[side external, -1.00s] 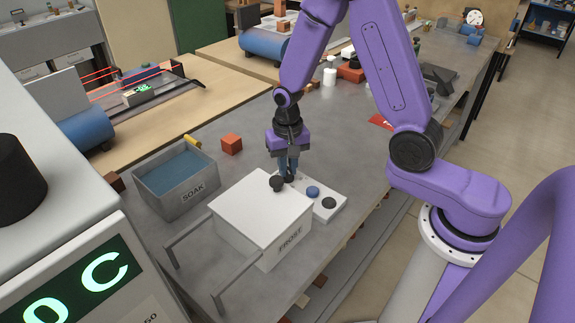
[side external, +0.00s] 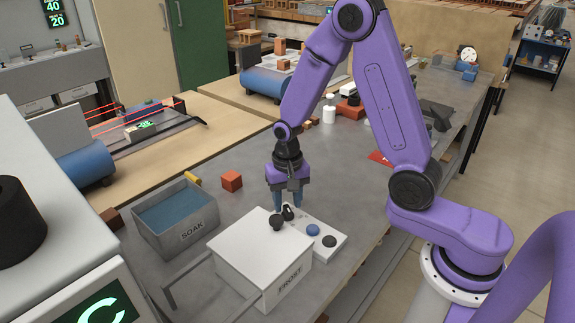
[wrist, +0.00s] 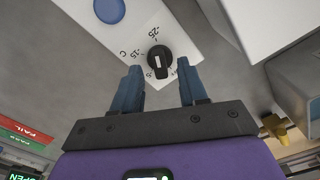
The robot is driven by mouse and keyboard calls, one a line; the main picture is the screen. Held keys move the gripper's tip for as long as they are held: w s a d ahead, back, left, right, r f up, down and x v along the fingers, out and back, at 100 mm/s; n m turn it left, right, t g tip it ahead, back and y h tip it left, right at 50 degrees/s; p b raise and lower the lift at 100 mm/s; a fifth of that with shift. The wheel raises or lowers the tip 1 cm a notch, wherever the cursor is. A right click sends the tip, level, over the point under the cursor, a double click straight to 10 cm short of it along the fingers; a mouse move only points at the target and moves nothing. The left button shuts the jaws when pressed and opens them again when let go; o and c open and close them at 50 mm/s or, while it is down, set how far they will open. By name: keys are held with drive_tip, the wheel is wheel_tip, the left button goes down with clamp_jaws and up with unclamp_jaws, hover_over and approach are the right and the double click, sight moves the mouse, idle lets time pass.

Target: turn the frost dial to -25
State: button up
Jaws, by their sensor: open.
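The frost dial is a black knob (wrist: 159,60) with a white pointer mark, on a white panel (side external: 301,226) beside the white FROST box (side external: 262,248). It also shows in the side view (side external: 288,212). In the wrist view, -25 and -15 labels (wrist: 140,50) sit around the knob. The pointer mark lies on the knob's side nearer my fingers, away from -25; its exact reading is too small to tell. My gripper (wrist: 160,78) is open and empty. Its blue fingertips stand apart, just short of the knob in the wrist view.
The panel also carries a blue button (side external: 313,230) and a black button (side external: 329,241). A grey SOAK bin (side external: 176,222) and an orange block (side external: 231,181) stand to the left.

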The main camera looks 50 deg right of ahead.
sight(288, 211)
wheel_tip(288, 211, up, 16)
idle(0.5)
drive_tip(key=s+a+f+n, duration=0.1)
drive_tip(key=s+f+n, duration=0.2)
drive_tip(key=s+n, duration=1.5)
drive_tip(key=s, duration=0.6)
drive_tip(key=shift+a+n, duration=0.15)
drive_tip(key=shift+n, duration=0.25)
idle(0.6)
